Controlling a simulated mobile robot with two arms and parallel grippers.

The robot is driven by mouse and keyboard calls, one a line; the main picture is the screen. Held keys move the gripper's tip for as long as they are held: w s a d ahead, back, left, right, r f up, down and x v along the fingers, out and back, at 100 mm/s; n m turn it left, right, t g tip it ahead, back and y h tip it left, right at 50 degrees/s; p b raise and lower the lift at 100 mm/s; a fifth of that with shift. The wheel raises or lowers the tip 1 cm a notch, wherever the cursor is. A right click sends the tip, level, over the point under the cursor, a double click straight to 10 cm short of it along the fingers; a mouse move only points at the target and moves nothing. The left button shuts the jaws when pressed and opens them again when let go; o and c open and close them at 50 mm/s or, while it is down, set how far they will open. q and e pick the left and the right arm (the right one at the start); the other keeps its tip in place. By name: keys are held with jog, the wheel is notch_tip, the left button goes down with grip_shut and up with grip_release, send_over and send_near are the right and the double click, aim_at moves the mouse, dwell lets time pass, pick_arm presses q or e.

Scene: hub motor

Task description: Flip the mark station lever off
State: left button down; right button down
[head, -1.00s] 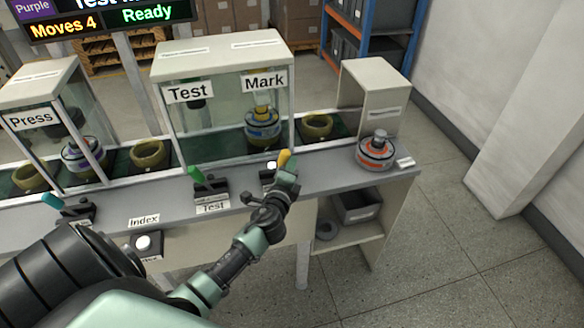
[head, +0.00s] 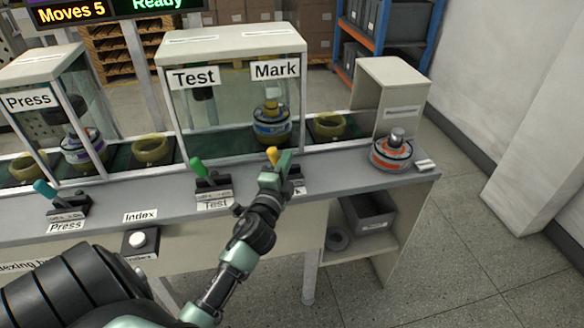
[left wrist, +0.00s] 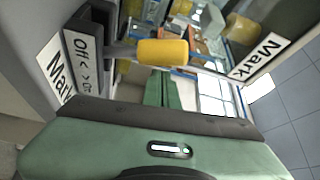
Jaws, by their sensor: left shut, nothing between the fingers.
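The Mark station lever has a yellow handle (head: 272,155) and leans left in the head view, like the green Test lever (head: 197,168). In the left wrist view its yellow handle (left wrist: 162,52) extends from a dark base (left wrist: 84,62) marked Off and On, and it sits toward the Off end. My left gripper (head: 284,162) is shut and empty, just right of the yellow handle, and hides much of the lever's base. Its green fingers also show in the left wrist view (left wrist: 162,92), close to the handle; I cannot tell whether they touch. My right gripper is not in view.
The Mark station (head: 275,69) holds a motor unit (head: 271,125) behind the lever. The teal Press lever (head: 45,190) and Index button (head: 138,239) are to the left. An orange-banded motor (head: 392,150) stands on the bench's right end.

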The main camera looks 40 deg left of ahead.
pick_arm(q)
jog(key=shift+s+a, duration=0.4)
jog(key=shift+f, duration=0.1)
dwell(0.3)
